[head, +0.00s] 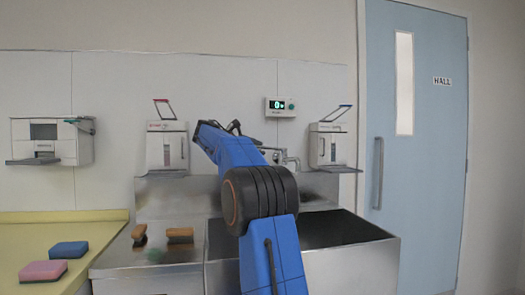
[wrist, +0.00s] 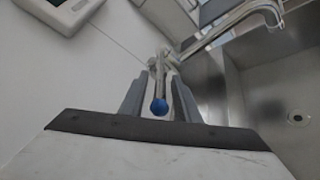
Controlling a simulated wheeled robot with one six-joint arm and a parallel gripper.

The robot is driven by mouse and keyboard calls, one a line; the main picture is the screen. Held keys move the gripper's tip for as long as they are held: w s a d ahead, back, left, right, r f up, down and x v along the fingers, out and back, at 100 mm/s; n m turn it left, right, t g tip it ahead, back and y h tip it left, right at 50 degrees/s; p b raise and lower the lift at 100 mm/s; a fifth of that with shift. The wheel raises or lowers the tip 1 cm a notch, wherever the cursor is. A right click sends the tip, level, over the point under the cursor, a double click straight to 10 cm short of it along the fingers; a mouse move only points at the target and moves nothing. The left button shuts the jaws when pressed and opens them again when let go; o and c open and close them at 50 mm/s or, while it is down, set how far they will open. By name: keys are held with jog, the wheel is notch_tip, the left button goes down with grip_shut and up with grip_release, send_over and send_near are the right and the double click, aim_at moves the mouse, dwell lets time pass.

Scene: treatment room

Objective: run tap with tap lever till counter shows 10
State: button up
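The counter (head: 280,106) on the back wall is a small white box with a lit display that reads 0. The tap (head: 287,158) is on the wall above the sink, partly hidden by my arm. In the wrist view the tap's curved metal spout (wrist: 232,22) reaches to the upper right. The tap lever (wrist: 159,106) is a thin metal rod with a blue ball end pointing at my wrist. My gripper (wrist: 160,88) has its grey fingers on either side of the lever, seemingly with a narrow gap. The head view hides my gripper behind my arm.
The steel sink (head: 350,262) lies below, with its drain (wrist: 297,117) to the right. Wall dispensers (head: 166,150) (head: 331,148) flank the tap. Two brown brushes (head: 180,235) (head: 139,234) lie on the steel ledge. Blue (head: 69,249) and pink (head: 43,270) sponges lie on the yellow counter top.

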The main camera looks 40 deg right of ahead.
jog(key=shift+x, duration=1.5)
grip_shut()
jog(key=shift+s, duration=0.15)
jog(key=shift+s+a+n+t+y, duration=0.1)
jog(key=shift+s+n+t+y, duration=0.15)
jog(key=shift+s+n+t, duration=1)
jog(key=shift+s+a+n+t+y, duration=0.1)
jog(key=shift+s+n+t+y, duration=0.15)
jog(key=shift+s+n+t, duration=1)
jog(key=shift+w+m+t, duration=0.3)
jog(key=shift+w+t, duration=0.1)
jog(key=shift+w, duration=0.2)
